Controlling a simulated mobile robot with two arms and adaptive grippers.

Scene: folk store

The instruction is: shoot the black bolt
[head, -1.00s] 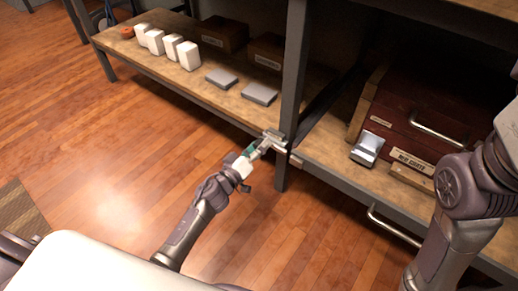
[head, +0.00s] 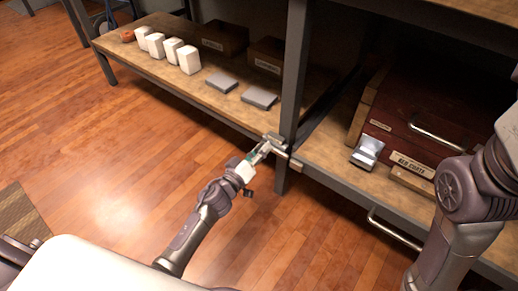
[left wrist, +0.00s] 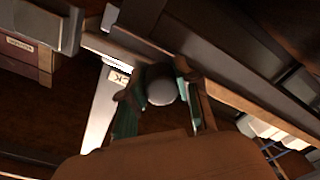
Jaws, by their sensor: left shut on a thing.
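A pale metal bolt fitting (head: 277,140) sits at the shelf's front edge by the upright post. My left gripper (head: 262,151) reaches up to it from below left. In the left wrist view its green-sided fingers (left wrist: 160,98) are shut around a round grey knob (left wrist: 160,86). A pale plate (left wrist: 106,108) beside the knob carries a label (left wrist: 118,77) partly hidden by a finger; the letters "CK" show. How far the bolt is slid cannot be told. My right arm shows at the right of the head view, but its gripper is out of view.
The grey post (head: 293,80) stands just behind the gripper. On the left shelf (head: 130,62) are white boxes (head: 189,60), grey slabs (head: 259,97) and dark boxes. Right of the post are a silver object (head: 367,152) and a red-brown chest (head: 405,125). The floor below is clear.

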